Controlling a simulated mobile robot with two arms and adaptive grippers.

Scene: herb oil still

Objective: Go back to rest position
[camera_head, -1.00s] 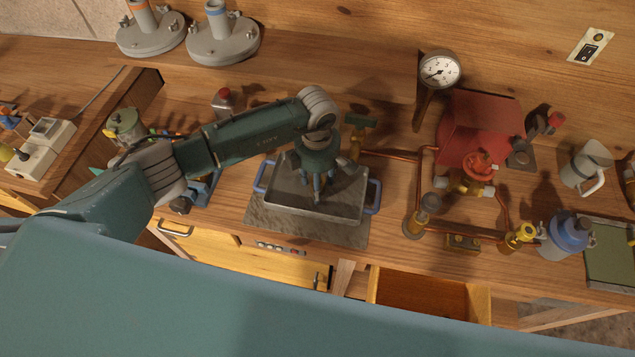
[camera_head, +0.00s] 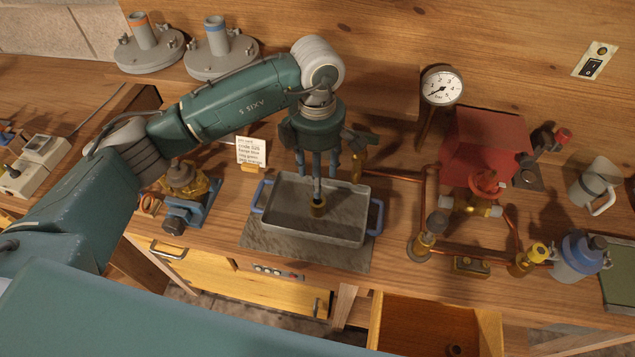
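My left gripper (camera_head: 318,175) points down over the grey metal tray (camera_head: 275,227) with blue handles. Its outer fingers are apart, so it looks open. A slim grey shaft shows between them, and I cannot tell whether it is a finger or part of an object. A small brass piece (camera_head: 318,209) shows in the tray right below it; whether they touch is unclear. My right gripper is not in view.
A gauge (camera_head: 441,86), a red box (camera_head: 484,145) and copper pipes with valves (camera_head: 428,236) stand to the right. A label card (camera_head: 251,152) and a blue clamp-like stand (camera_head: 190,212) are left of the tray. An open drawer (camera_head: 437,315) juts out in front.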

